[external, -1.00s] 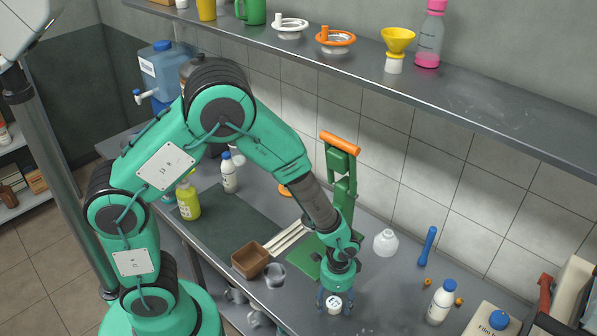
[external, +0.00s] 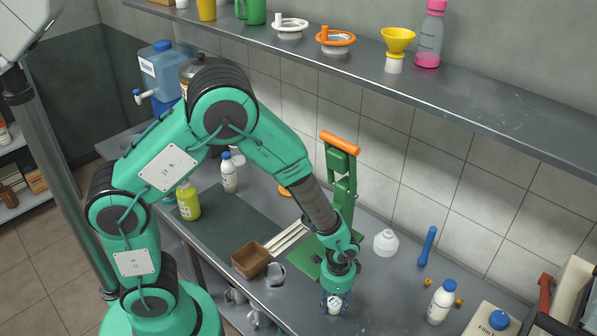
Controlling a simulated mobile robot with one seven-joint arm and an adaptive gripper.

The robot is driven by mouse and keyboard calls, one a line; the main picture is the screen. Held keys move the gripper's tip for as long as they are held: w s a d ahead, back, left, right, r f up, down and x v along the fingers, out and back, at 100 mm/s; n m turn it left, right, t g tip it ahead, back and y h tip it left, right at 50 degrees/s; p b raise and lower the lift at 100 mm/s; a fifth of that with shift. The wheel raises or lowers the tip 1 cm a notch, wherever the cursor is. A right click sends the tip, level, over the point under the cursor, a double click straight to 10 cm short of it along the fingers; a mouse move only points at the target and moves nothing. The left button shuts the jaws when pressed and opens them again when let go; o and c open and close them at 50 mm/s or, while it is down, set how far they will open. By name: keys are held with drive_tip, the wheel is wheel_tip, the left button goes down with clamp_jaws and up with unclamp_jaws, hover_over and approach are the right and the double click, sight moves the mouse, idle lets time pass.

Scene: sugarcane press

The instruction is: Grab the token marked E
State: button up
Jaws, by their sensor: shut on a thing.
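A small white token (external: 334,307) with a dark marking sits at the front of the metal counter, below the green press. The marking is too small to read as a letter. My gripper (external: 334,302) points down at it, and its fingers are shut on the token's sides. The fingers hide part of the token. I cannot tell whether it still touches the counter.
The green press (external: 341,190) with an orange handle stands just behind my gripper. A brown box (external: 251,260) and a clear cup (external: 275,273) are to the left. A blue-capped white bottle (external: 440,302) is to the right. A shelf (external: 480,110) runs above.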

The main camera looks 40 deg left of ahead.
sight(332, 303)
drive_tip(key=shift+r, duration=0.1)
drive_tip(key=shift+r, duration=0.45)
drive_tip(key=r, duration=0.1)
drive_tip(key=r+p, duration=0.1)
drive_tip(key=shift+s+a+r, duration=0.15)
drive_tip(key=shift+s+r, duration=0.15)
drive_tip(key=shift+r, duration=0.05)
drive_tip(key=s+a+p, duration=0.1)
drive_tip(key=s+a, duration=0.1)
drive_tip(key=s, duration=0.2)
drive_tip(key=s+a, duration=0.3)
drive_tip(key=s, duration=0.2)
drive_tip(key=s+a+r+p, duration=0.1)
drive_tip(key=s+a, duration=0.1)
drive_tip(key=s, duration=0.2)
drive_tip(key=shift+s+a+r+p, duration=0.1)
drive_tip(key=shift+s+a+p, duration=0.1)
drive_tip(key=shift+a+p, duration=0.1)
